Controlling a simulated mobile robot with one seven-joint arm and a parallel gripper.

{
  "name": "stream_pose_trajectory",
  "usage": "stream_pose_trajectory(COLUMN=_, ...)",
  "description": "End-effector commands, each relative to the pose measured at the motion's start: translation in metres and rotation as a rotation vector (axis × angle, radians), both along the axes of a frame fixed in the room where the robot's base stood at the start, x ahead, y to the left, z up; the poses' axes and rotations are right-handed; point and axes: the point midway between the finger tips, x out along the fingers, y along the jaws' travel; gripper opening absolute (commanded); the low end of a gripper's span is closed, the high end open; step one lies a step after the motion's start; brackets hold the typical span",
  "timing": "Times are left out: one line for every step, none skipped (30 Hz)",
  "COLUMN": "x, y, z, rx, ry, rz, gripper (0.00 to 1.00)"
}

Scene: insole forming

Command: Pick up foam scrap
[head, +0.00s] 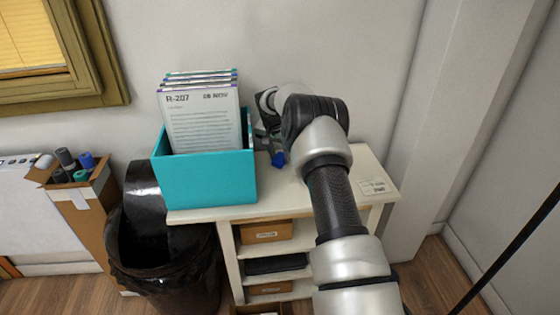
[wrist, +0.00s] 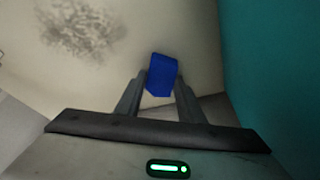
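The foam scrap is a small blue block (wrist: 162,76). In the wrist view it sits between the tips of my gripper's (wrist: 162,84) two dark fingers, very close to both. I cannot tell whether the fingers press on it or only stand around it. In the head view the blue scrap (head: 278,159) shows at the white cabinet's top, right of the teal box, beside my arm.
A teal box (head: 205,180) holding upright documents stands left of my gripper on the white cabinet (head: 335,190). Its teal wall (wrist: 275,70) is close at right in the wrist view. A black bin (head: 165,270) stands left.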

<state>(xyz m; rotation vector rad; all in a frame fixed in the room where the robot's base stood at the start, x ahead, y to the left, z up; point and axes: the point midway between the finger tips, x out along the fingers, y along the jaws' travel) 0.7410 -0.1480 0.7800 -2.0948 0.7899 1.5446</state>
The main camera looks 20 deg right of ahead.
Motion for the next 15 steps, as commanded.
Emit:
stream_pose_trajectory(x=0.000, y=0.000, z=0.000, rx=0.000, ry=0.000, rz=0.000, gripper=0.24)
stream_pose_trajectory(x=0.000, y=0.000, z=0.000, rx=0.000, ry=0.000, rz=0.000, gripper=0.18)
stream_pose_trajectory(x=0.000, y=0.000, z=0.000, rx=0.000, ry=0.000, rz=0.000, gripper=0.14)
stream_pose_trajectory(x=0.000, y=0.000, z=0.000, rx=0.000, ry=0.000, rz=0.000, gripper=0.14)
stream_pose_trajectory(x=0.000, y=0.000, z=0.000, rx=0.000, ry=0.000, rz=0.000, gripper=0.14)
stream_pose_trajectory(x=0.000, y=0.000, z=0.000, rx=0.000, ry=0.000, rz=0.000, gripper=0.14)
stream_pose_trajectory(x=0.000, y=0.000, z=0.000, rx=0.000, ry=0.000, rz=0.000, gripper=0.14)
stream_pose_trajectory(x=0.000, y=0.000, z=0.000, rx=0.000, ry=0.000, rz=0.000, gripper=0.14)
stream_pose_trajectory(x=0.000, y=0.000, z=0.000, rx=0.000, ry=0.000, rz=0.000, gripper=0.14)
stream_pose_trajectory(x=0.000, y=0.000, z=0.000, rx=0.000, ry=0.000, rz=0.000, gripper=0.14)
stream_pose_trajectory(x=0.000, y=0.000, z=0.000, rx=0.000, ry=0.000, rz=0.000, gripper=0.14)
stream_pose_trajectory(x=0.000, y=0.000, z=0.002, rx=0.000, ry=0.000, rz=0.000, gripper=0.14)
stream_pose_trajectory(x=0.000, y=0.000, z=0.003, rx=-0.001, ry=-0.001, rz=0.000, gripper=0.14)
stream_pose_trajectory(x=0.000, y=0.000, z=0.006, rx=-0.001, ry=-0.001, rz=0.000, gripper=0.14)
stream_pose_trajectory(x=0.001, y=0.000, z=0.010, rx=-0.001, ry=-0.002, rz=0.000, gripper=0.13)
